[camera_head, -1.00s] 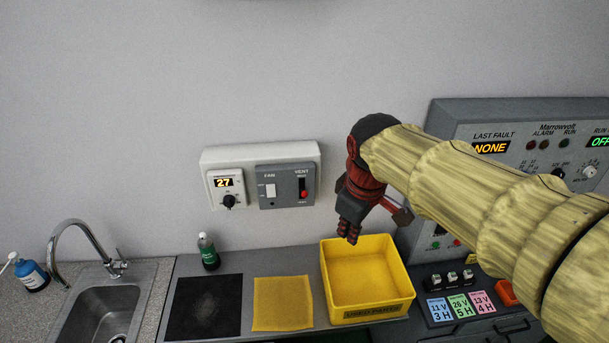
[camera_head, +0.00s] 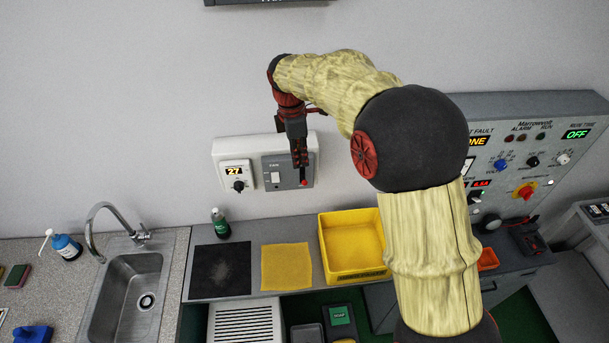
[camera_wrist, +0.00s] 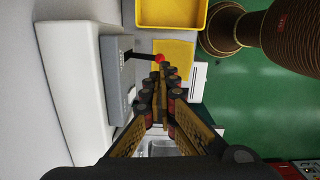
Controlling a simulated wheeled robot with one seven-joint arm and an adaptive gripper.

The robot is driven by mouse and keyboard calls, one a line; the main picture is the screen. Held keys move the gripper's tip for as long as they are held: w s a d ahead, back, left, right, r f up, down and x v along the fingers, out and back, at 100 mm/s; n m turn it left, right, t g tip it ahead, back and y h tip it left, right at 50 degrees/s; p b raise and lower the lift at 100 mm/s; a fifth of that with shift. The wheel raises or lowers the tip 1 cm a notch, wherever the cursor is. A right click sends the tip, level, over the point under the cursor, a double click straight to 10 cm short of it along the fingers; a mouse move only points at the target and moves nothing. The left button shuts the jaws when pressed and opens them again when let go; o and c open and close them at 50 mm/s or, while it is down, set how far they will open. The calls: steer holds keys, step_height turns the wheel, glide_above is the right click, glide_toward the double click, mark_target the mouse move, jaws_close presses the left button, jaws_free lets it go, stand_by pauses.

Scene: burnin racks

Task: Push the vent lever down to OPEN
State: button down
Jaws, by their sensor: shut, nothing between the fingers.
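The vent lever (camera_head: 304,183) has a red knob and sits on the right of a grey wall panel (camera_head: 274,183). In the wrist view it is a black stem with a red knob (camera_wrist: 160,58), jutting out from the panel (camera_wrist: 117,75). My gripper (camera_head: 301,165) is shut and empty, pointing down in front of the panel's right side. Its fingertips (camera_wrist: 166,69) are just above or at the red knob. I cannot tell if they touch it. The fingers hide the upper lever slot and the VENT label in the head view.
Left of the grey panel is a dial with a display reading 27 (camera_head: 236,172), on the same white box. Below stand a green bottle (camera_head: 220,223), a dark mat (camera_head: 220,270), a yellow cloth (camera_head: 287,267) and a yellow bin (camera_head: 350,272). The sink (camera_head: 135,285) is at left.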

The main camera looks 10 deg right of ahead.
mark_target(303, 182)
steer(key=shift+f, duration=0.1)
stand_by(0.3)
steer(key=f+b, duration=0.1)
steer(key=f, duration=0.1)
steer(key=f+b, duration=0.4)
steer(key=shift+d+f, duration=0.3)
steer(key=shift+f, duration=0.05)
steer(key=shift+f+b, duration=0.3)
steer(key=shift+f, duration=0.25)
steer(key=shift+w+f+b, duration=0.15)
steer(key=shift+f+b, duration=0.6)
steer(key=shift+f, duration=1.05)
steer(key=shift+r, duration=0.15)
